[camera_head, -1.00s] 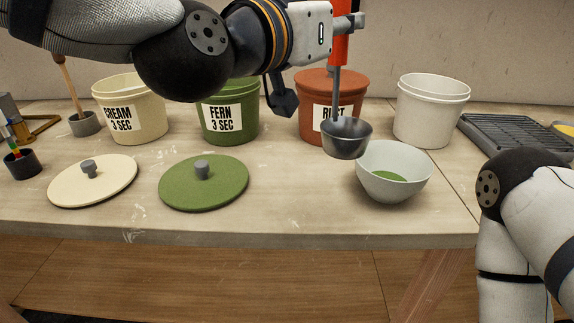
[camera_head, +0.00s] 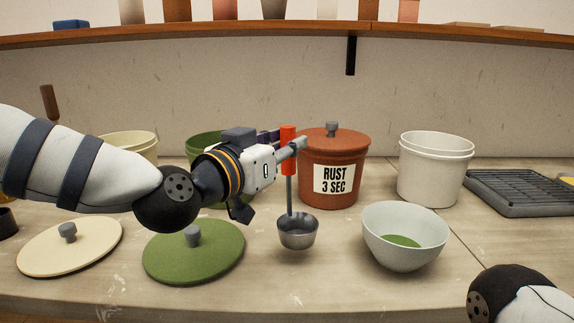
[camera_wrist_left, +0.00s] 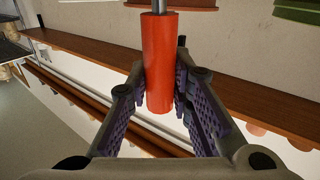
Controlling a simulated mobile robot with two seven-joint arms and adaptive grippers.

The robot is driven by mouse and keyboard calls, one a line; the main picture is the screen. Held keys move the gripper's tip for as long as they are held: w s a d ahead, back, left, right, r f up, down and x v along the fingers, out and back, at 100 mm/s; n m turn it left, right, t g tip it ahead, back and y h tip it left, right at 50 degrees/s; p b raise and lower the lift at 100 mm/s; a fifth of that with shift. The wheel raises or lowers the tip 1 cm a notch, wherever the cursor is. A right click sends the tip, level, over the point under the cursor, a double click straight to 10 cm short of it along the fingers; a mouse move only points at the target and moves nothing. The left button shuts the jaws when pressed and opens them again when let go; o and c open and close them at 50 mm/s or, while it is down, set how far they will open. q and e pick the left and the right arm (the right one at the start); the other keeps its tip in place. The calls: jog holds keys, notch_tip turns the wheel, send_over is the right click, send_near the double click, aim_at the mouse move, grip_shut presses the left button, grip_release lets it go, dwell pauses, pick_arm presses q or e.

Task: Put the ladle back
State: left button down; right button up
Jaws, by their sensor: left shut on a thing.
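The ladle has a red handle (camera_head: 288,150), a thin metal stem and a round grey metal cup (camera_head: 298,231). My left gripper (camera_head: 295,147) is shut around the red handle and holds the ladle upright, cup down. The cup is left of the grey bowl (camera_head: 405,225), in front of the rust bucket; whether it touches the table is hard to tell. In the left wrist view the red handle (camera_wrist_left: 158,62) sits between the finger pads. My right gripper is out of view. A dark vertical strip (camera_head: 351,56) hangs below the shelf.
The bowl holds green liquid. Behind stand the lidded rust bucket (camera_head: 333,170), white bucket (camera_head: 436,170), green bucket (camera_head: 205,146) and cream bucket (camera_head: 128,146). Cream lid (camera_head: 72,246) and green lid (camera_head: 194,252) lie in front. A dark rack (camera_head: 520,191) is right. A wooden shelf (camera_head: 250,35) spans above.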

aim_at(284, 165)
pick_arm(q)
notch_tip(284, 165, down, 3)
jog(key=shift+f, duration=0.1)
jog(key=shift+r, duration=0.2)
jog(key=shift+s+f, duration=0.1)
jog(key=c, duration=1.9)
grip_release()
jog(key=shift+f, duration=0.15)
jog(key=o, duration=0.5)
jog(key=shift+c, duration=0.2)
